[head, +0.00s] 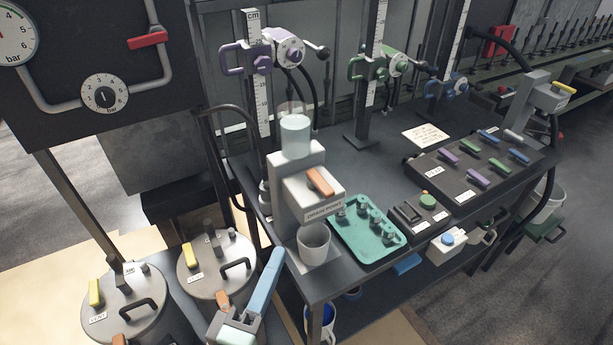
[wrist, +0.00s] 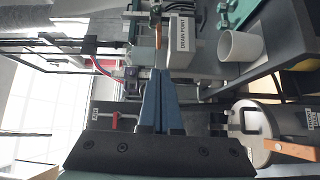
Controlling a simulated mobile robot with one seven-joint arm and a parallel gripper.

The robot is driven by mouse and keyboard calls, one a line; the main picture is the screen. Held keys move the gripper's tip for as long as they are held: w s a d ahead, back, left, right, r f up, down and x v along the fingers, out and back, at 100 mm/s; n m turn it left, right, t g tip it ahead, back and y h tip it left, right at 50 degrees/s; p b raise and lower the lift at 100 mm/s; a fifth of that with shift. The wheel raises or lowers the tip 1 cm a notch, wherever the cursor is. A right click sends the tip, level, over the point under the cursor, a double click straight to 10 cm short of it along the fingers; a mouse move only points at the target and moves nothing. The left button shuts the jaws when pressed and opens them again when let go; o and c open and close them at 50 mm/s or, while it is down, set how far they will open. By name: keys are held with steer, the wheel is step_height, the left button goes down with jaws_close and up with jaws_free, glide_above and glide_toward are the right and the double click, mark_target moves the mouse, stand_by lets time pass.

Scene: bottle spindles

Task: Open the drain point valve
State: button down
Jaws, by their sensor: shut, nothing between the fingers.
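The drain point valve is an orange lever (head: 321,181) on a grey block (head: 297,195) labelled DRAIN POINT in the head view. A clear vessel (head: 295,132) of pale liquid stands on top of the block. In the wrist view the orange lever (wrist: 157,32) shows edge-on beyond my fingertips, beside the label (wrist: 182,33). My gripper (head: 276,254) has its blue fingers together, empty, below and to the left of the lever in the head view. It shows shut in the wrist view (wrist: 159,73). In the head view the fingers are apart from the lever.
A white cup (head: 313,241) stands below the drain block, with a green tray (head: 367,228) to its right. Lidded pots (head: 217,262) with handles stand near my gripper. A black switch panel (head: 470,165) and measuring stands occupy the bench behind.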

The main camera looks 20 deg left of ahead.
steer(key=shift+s+a+r+n+p, duration=0.35)
steer(key=shift+s+a+p, duration=0.1)
steer(key=shift+s, duration=0.1)
steer(key=shift+d, duration=0.1)
steer(key=p, duration=0.3)
glide_toward(318, 188)
steer(key=w+a, duration=0.2)
steer(key=a, duration=0.1)
steer(key=w+d, duration=0.1)
steer(key=w+p, duration=0.1)
steer(key=w, duration=0.1)
steer(key=shift+d+r, duration=0.2)
steer(key=shift+d, duration=0.2)
steer(key=shift+w+d+f, duration=0.1)
steer(key=shift+w+d, duration=0.2)
steer(key=shift+w, duration=0.1)
